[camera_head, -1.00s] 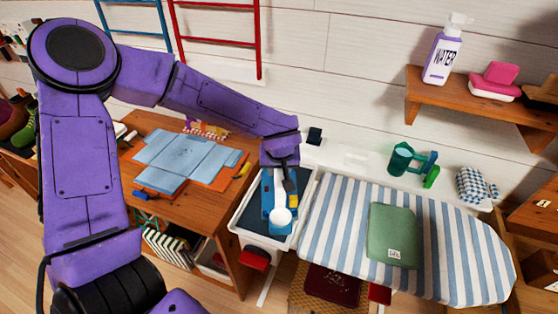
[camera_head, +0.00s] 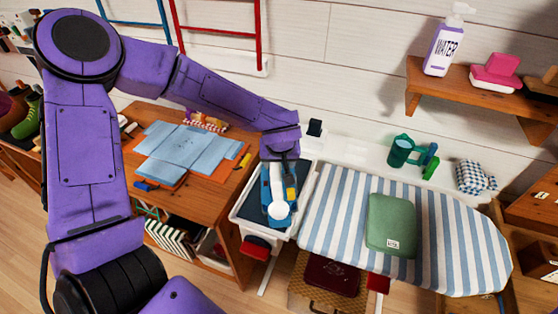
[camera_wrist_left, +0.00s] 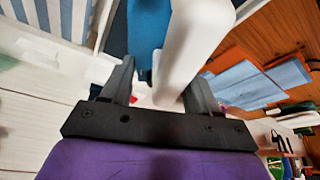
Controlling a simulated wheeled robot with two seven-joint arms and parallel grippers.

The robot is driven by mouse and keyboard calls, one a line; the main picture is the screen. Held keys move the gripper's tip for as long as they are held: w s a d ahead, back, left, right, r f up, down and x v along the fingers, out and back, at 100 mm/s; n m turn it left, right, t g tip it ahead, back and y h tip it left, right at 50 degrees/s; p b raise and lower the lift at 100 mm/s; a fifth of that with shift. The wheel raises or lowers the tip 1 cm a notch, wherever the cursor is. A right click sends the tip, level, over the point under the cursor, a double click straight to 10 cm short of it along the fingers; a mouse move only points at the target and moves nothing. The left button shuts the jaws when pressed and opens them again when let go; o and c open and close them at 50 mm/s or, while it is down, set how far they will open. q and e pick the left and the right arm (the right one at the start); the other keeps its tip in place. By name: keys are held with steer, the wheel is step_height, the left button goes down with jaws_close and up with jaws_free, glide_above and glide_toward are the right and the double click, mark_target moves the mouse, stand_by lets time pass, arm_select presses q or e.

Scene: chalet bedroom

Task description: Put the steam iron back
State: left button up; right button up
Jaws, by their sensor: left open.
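The steam iron (camera_head: 279,211), blue and white with a yellow patch, sits on the dark pad of a white tray (camera_head: 240,219) at the left end of the striped ironing board (camera_head: 335,215). My left gripper (camera_head: 280,163) is open at the iron's far end, seen from above. In the left wrist view, my left gripper's two fingers (camera_wrist_left: 160,90) stand apart, with the iron's white part (camera_wrist_left: 195,40) and blue part (camera_wrist_left: 148,30) between and beyond them. I cannot tell whether the fingers touch it. My right gripper is not in view.
A wooden desk (camera_head: 215,208) with blue cloth pieces stands left of the tray. A green mug-like object (camera_head: 401,150) stands on the white ledge behind.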

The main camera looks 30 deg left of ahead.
arm_select(q)
steer(key=shift+w+r, duration=0.1)
steer(key=shift+r, duration=0.3)
steer(key=v, duration=1.2)
stand_by(0.6)
